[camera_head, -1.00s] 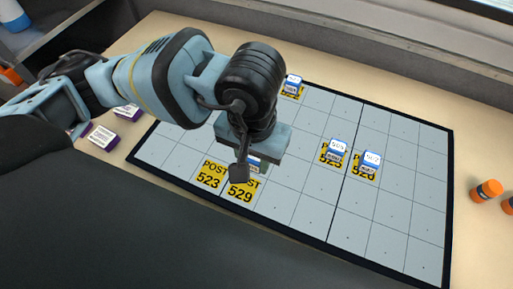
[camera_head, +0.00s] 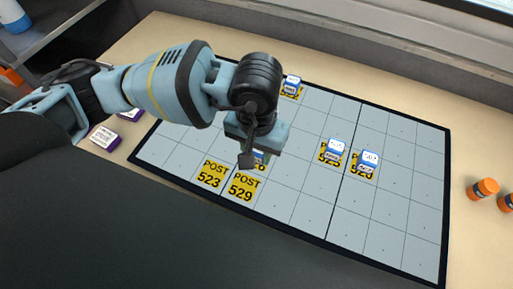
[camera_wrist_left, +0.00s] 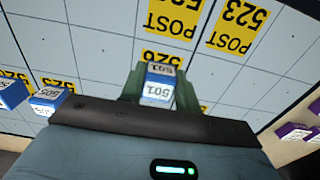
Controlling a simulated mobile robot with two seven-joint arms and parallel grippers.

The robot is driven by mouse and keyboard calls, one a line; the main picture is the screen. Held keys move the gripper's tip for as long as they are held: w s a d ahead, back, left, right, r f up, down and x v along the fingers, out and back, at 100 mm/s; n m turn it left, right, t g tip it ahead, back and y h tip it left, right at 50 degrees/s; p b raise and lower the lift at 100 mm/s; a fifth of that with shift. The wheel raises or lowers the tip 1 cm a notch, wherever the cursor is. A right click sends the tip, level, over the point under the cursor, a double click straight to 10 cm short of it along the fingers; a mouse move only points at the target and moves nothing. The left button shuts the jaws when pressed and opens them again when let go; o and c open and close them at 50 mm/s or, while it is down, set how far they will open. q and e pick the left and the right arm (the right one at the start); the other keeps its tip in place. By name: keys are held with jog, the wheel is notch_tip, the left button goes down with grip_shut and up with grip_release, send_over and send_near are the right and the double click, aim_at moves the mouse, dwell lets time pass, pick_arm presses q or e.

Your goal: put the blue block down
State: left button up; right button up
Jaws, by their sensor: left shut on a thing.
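The blue block (camera_wrist_left: 158,86), with a white top marked 501, is between the fingers of my left gripper (camera_wrist_left: 160,95) in the left wrist view. In the head view my left gripper (camera_head: 250,155) points down over the grey gridded board (camera_head: 285,205), shut on the block (camera_head: 262,156), which is mostly hidden behind a finger. A yellow card ending in 6 (camera_head: 258,168) partly shows by the block; in the wrist view this card (camera_wrist_left: 160,57) reads 526. I cannot tell whether the block touches the board. My right gripper is not in view.
Yellow cards POST 523 (camera_head: 210,174) and POST 529 (camera_head: 243,187) lie bare in front. Similar blue-and-white blocks stand on other cards, at the back (camera_head: 291,85) and to the right (camera_head: 334,150) (camera_head: 367,161). Orange bottles (camera_head: 485,189) stand right of the board, purple boxes (camera_head: 103,137) left.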

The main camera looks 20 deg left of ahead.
aim_at(257, 151)
pick_arm(q)
jog(key=shift+f, duration=0.2)
jog(key=o, duration=1)
jog(key=shift+c, duration=0.2)
jog(key=shift+r, duration=0.15)
notch_tip(257, 151, up, 12)
jog(key=shift+r, duration=0.1)
